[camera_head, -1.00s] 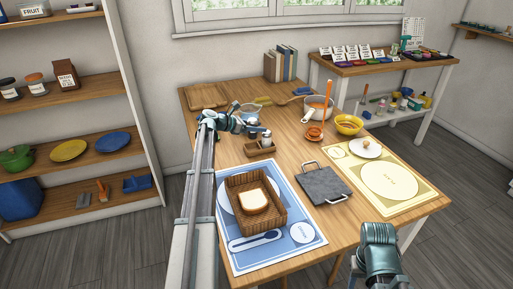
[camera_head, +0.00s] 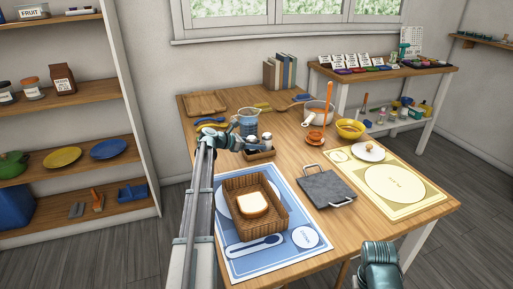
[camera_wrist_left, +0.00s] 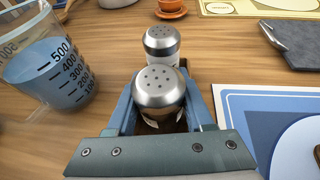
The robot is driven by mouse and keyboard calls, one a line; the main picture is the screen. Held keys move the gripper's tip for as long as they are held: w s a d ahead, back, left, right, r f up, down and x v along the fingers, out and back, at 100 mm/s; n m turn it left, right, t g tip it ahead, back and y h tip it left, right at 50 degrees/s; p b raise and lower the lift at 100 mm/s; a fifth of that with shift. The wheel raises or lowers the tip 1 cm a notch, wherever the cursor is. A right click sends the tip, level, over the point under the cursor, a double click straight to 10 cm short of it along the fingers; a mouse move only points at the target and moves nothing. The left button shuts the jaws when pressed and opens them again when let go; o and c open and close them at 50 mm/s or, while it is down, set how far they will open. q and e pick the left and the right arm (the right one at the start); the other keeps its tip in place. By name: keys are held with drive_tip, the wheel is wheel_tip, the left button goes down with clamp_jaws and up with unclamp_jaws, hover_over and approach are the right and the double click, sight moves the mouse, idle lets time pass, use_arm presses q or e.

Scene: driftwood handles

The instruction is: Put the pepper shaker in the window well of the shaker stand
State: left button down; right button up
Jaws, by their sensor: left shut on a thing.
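My left gripper (camera_head: 243,144) is shut on the near shaker, which I take as the pepper shaker (camera_head: 252,142). In the left wrist view the pepper shaker (camera_wrist_left: 160,88), with its silver perforated cap, sits between the two blue fingers (camera_wrist_left: 160,112); its lower body is mostly hidden. The other silver-capped shaker (camera_wrist_left: 162,41) stands just beyond it; it also shows in the head view (camera_head: 267,139). The wooden shaker stand (camera_head: 262,155) is under and around the shakers. I cannot tell whether the pepper shaker rests in a well. My right gripper is not clearly visible.
A measuring jug (camera_head: 247,123) of blue liquid stands close behind the left gripper. A bread basket (camera_head: 268,222) on the blue mat (camera_head: 300,258) lies in front. A grey tray (camera_head: 327,187) lies to the right. Bare tabletop (camera_head: 290,150) shows right of the stand.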

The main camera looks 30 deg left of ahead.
use_arm(q)
drive_tip(key=shift+f, duration=0.15)
drive_tip(key=shift+c, duration=1.4)
unclamp_jaws()
drive_tip(key=shift+r, duration=0.3)
drive_tip(key=p+v, duration=0.4)
drive_tip(key=v, duration=0.6)
drive_tip(key=shift+s+a, duration=0.1)
drive_tip(key=shift+s, duration=0.1)
drive_tip(key=shift+p+v, duration=0.3)
drive_tip(key=shift+v, duration=0.45)
